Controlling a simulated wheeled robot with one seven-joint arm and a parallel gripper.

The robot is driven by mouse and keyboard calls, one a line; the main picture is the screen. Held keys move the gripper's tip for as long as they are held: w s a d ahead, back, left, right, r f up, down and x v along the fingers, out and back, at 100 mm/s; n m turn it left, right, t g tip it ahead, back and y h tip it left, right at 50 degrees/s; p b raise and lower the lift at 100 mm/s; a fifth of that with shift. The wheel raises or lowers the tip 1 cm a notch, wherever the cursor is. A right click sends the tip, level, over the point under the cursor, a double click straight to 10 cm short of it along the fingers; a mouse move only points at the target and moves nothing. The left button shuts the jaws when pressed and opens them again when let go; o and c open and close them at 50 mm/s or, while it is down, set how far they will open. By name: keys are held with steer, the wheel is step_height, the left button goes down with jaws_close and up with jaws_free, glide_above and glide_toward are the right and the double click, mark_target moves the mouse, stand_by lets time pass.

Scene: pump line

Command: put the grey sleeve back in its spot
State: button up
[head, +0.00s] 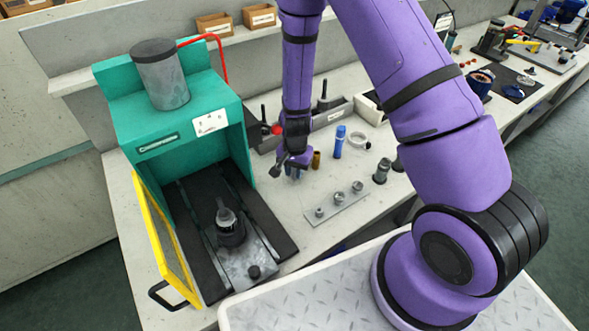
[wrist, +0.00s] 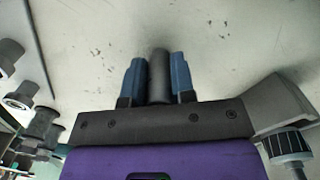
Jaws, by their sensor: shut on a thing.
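The grey sleeve (wrist: 159,75) stands between the two blue fingers of my gripper (wrist: 158,82) in the wrist view, and the fingers are shut on it. Pale, speckled bench surface shows beyond it. In the head view my gripper (head: 294,171) is over the bench, between the teal machine and a flat grey plate (head: 330,214). The sleeve cannot be made out there. The plate carries a few small round metal parts. I cannot tell which place is the sleeve's spot.
A brass cylinder (head: 316,160), a blue bottle (head: 339,142) and a pale ring (head: 358,141) stand right of my gripper. A dark fitting (head: 382,171) is farther right. The teal machine (head: 180,130) with its yellow-framed guard (head: 166,240) stands left. The bench front is clear beyond the plate.

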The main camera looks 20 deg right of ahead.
steer(key=o, duration=1)
steer(key=shift+o, duration=0.2)
steer(key=shift+r, duration=3)
